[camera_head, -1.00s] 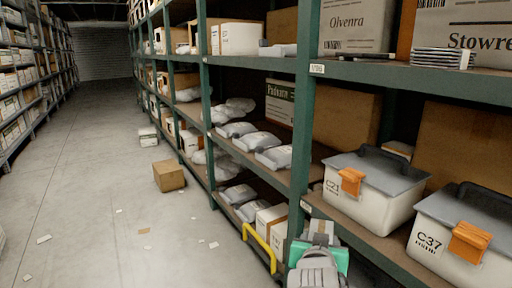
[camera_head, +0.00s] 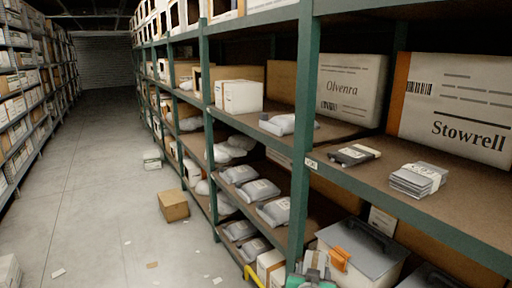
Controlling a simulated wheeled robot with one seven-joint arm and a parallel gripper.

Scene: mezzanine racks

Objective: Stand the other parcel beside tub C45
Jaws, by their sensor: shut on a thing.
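My gripper (camera_head: 315,268) is at the bottom edge, in front of the rack, mostly cut off by the frame. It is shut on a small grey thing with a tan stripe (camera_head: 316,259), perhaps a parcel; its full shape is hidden. Just right of it, on the lower shelf, stands a pale tub with a grey lid (camera_head: 372,246) and an orange clip (camera_head: 340,257). A second grey tub lid (camera_head: 430,277) shows at the bottom right. No tub marked C45 can be read.
The upper shelf holds an Olvenra box (camera_head: 352,88), a Stowrell box (camera_head: 455,105), a stack of pale packets (camera_head: 418,180) and a dark flat item (camera_head: 352,155). Grey bags (camera_head: 260,190) lie on lower shelves left of the post (camera_head: 302,150). A brown carton (camera_head: 173,205) stands on the aisle floor.

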